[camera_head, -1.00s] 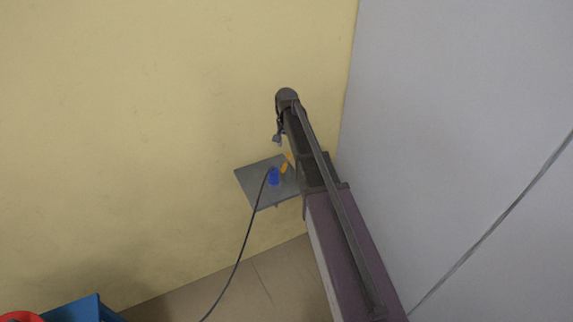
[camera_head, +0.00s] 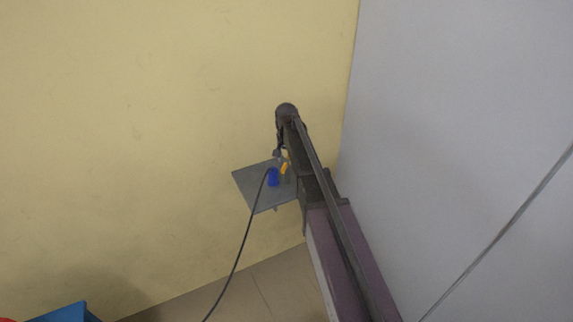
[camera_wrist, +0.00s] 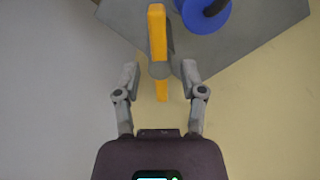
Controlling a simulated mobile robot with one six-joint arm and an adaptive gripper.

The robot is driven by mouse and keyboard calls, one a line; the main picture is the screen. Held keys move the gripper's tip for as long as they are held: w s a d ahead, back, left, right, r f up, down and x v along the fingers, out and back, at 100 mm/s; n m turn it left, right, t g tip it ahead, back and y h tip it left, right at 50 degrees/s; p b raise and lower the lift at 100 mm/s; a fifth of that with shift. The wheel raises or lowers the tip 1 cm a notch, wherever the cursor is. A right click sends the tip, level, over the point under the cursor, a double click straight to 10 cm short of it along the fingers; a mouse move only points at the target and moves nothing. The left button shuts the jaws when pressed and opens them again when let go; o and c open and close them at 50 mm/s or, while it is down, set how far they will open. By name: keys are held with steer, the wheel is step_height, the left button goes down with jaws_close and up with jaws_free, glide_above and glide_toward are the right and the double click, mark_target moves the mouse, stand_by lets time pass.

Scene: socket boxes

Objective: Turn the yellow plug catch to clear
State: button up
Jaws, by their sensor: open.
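The yellow catch (camera_wrist: 157,33) is a narrow bar on a grey round pivot (camera_wrist: 160,69), seen in the wrist view; a short yellow end also shows below the pivot. In the head view the catch (camera_head: 284,169) is small, beside the blue plug (camera_head: 273,178). The blue plug (camera_wrist: 203,13) is cut off by the wrist view's top edge. My gripper (camera_wrist: 160,72) is open, with one finger on each side of the pivot and a visible gap to each. In the head view my gripper (camera_head: 278,154) is just above the catch, partly hidden by my arm.
The grey plate (camera_head: 252,192) carries the plug and catch and stands out from the yellow wall (camera_head: 150,130). A black cable (camera_head: 240,250) hangs from the plug. A pale grey wall (camera_head: 450,130) is at right. A blue box (camera_head: 70,312) is at bottom left.

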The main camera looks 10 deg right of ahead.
steer(key=shift+f, duration=0.45)
steer(key=shift+c, duration=0.2)
jaws_close()
steer(key=shift+n, duration=0.5)
steer(key=n, duration=0.3)
steer(key=shift+n, duration=2.4)
